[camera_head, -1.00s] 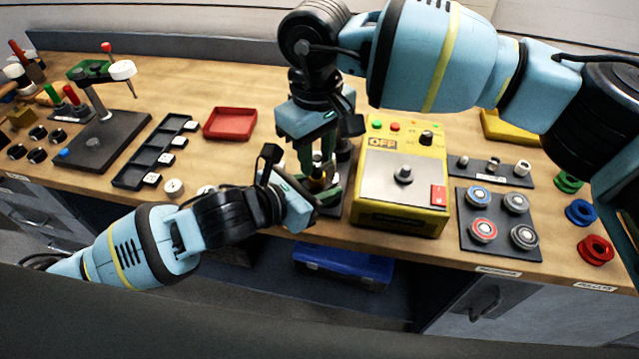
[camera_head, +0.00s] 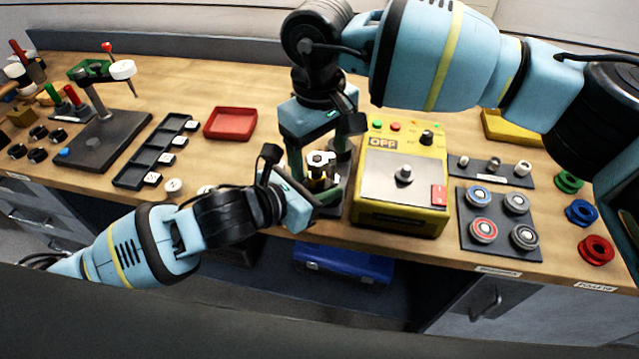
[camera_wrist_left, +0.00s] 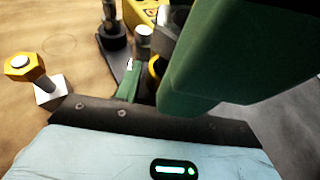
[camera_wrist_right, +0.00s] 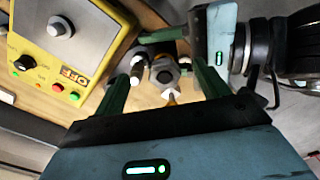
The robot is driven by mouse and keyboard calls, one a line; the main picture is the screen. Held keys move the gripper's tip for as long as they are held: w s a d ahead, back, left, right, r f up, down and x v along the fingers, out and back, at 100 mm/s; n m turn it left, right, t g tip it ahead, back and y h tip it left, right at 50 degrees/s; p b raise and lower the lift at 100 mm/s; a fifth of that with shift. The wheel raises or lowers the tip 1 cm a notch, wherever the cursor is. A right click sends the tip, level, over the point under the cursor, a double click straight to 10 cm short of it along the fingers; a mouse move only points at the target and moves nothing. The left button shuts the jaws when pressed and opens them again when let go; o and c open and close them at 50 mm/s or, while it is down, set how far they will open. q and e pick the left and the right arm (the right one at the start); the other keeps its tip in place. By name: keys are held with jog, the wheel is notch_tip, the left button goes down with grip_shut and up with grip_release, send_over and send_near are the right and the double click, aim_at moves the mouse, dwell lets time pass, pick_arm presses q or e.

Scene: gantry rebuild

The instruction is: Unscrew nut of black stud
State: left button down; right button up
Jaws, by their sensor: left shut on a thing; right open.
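The black stud (camera_head: 320,173) stands upright left of the yellow box, with a silver hex nut (camera_wrist_right: 166,73) near its top and some yellow lower down. My left gripper (camera_head: 318,192) is shut on the stud from the front left; its green finger hides most of the hold in the left wrist view, where a yellow ring (camera_wrist_left: 153,70) shows beside it. My right gripper (camera_head: 319,168) points down from above and is open. Its green fingers stand apart on either side of the nut, with clear gaps in the right wrist view.
The yellow control box (camera_head: 402,190) stands close on the right. A silver-topped post (camera_wrist_right: 138,70) is beside the nut. In the left wrist view a yellow nut (camera_wrist_left: 24,66) sits on a white-based stud. A red tray (camera_head: 230,123) lies at the back left.

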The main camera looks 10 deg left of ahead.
jog(key=shift+s+a, duration=0.4)
jog(key=m, duration=0.6)
jog(key=shift+r, duration=0.1)
jog(key=shift+c, duration=0.4)
jog(key=shift+o, duration=0.4)
jog(key=shift+m, duration=0.5)
jog(key=m, duration=0.5)
jog(key=shift+w+d, duration=0.2)
jog(key=m, duration=1.1)
jog(key=shift+m, duration=0.4)
